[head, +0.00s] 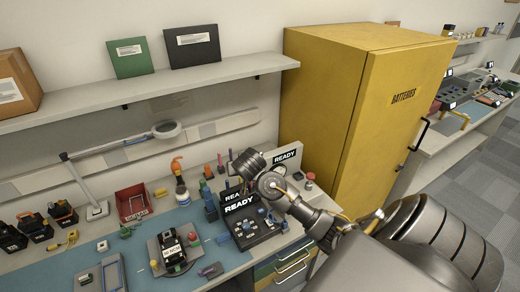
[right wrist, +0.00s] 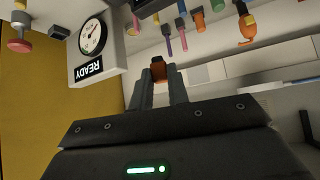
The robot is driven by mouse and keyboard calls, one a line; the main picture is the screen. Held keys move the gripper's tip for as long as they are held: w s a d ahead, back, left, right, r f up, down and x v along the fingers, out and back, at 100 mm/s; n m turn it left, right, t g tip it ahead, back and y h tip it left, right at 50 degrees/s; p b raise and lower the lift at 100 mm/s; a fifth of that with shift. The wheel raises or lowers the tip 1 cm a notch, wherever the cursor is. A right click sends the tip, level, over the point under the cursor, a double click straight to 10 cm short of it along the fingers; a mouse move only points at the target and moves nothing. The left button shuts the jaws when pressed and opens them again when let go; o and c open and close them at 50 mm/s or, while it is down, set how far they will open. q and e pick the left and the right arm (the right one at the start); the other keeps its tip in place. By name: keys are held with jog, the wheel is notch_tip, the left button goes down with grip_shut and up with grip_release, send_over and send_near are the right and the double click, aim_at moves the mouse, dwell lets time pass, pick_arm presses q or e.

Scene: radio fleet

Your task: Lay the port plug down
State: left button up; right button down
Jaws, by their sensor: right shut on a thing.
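My right gripper (right wrist: 160,80) is shut on a small orange-brown piece with a dark end (right wrist: 158,70), which I take to be the port plug. It sits between the two grey fingertips in the right wrist view, and nothing visible touches it besides the fingers. In the head view my right arm comes in from the right, with its hand (head: 248,165) above the back of the bench by the test station (head: 250,228). The plug and fingertips cannot be made out there. My left gripper is in neither view.
A red bin (head: 130,203), a lamp (head: 97,210) and several dark battery packs (head: 35,224) are left. A yellow cabinet (head: 335,110) stands right of the bench. A shelf (head: 100,103) overhangs the back.

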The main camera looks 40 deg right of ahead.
jog(key=s+a+f+n+t+y+b, duration=0.1)
jog(key=s+a+n+y, duration=0.2)
jog(key=a, duration=0.7)
jog(key=s+a+f+n+y+b, duration=0.1)
jog(key=s+a+f+n+b, duration=0.2)
jog(key=s+a+f+b, duration=0.6)
notch_tip(320, 180, down, 3)
jog(key=a+b, duration=0.2)
jog(key=b, duration=0.1)
jog(key=shift+s+a+y, duration=0.25)
jog(key=shift+s+y, duration=0.1)
jog(key=shift+y, duration=0.05)
